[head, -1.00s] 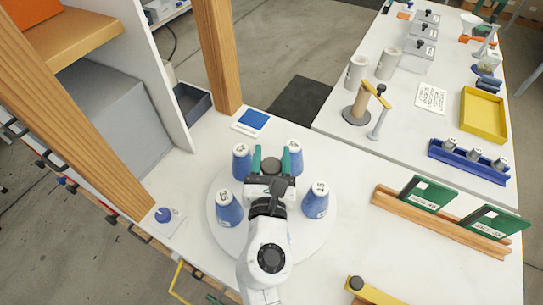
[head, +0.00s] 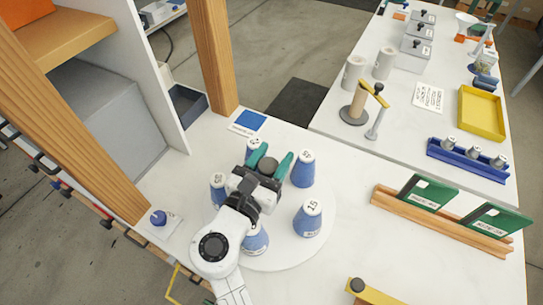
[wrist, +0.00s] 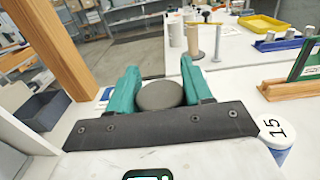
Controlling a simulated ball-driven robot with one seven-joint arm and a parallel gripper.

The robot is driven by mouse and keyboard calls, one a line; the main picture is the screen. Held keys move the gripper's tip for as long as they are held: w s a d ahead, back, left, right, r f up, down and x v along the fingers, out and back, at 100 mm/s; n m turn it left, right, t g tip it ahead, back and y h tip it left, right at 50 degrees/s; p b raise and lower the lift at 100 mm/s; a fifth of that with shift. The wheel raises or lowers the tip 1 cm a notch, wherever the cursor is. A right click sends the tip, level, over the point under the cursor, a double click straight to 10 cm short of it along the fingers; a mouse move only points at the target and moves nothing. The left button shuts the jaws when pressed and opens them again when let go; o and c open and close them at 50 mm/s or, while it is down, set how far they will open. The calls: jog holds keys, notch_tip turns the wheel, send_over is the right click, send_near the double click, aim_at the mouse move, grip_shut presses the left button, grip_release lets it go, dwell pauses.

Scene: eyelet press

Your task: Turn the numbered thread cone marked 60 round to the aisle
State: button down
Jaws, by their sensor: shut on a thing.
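Several blue thread cones stand upright on a round white turntable (head: 285,255). The cone marked 15 (head: 308,222) is on its right side and shows in the wrist view (wrist: 276,135). Another cone (head: 303,172) is behind it. One cone (head: 217,190) stands at the left, its number too small to read surely. One at the back (head: 252,147) and one at the front (head: 257,241) are partly hidden by my arm. I cannot tell which is 60. My gripper (head: 271,160), with teal fingers, is shut on the dark round knob (wrist: 160,96) at the turntable's middle.
A wooden post (head: 212,60) and a blue-squared card (head: 248,121) are behind the turntable. A wooden rack with green books (head: 430,192) stands at right. A small blue-knobbed piece (head: 158,217) is at left. A yellow bar (head: 370,292) lies in front.

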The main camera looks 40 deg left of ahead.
aim_at(253, 235)
jog(key=shift+d+m+h, duration=0.1)
jog(key=shift+m+h, duration=0.5)
jog(key=shift+h, duration=0.3)
jog(key=c, duration=0.5)
grip_release()
jog(key=shift+c, duration=0.2)
jog(key=s+d+b, duration=0.1)
jog(key=s, duration=0.9)
jog(key=shift+s+d, duration=0.3)
jog(key=shift+s, duration=0.05)
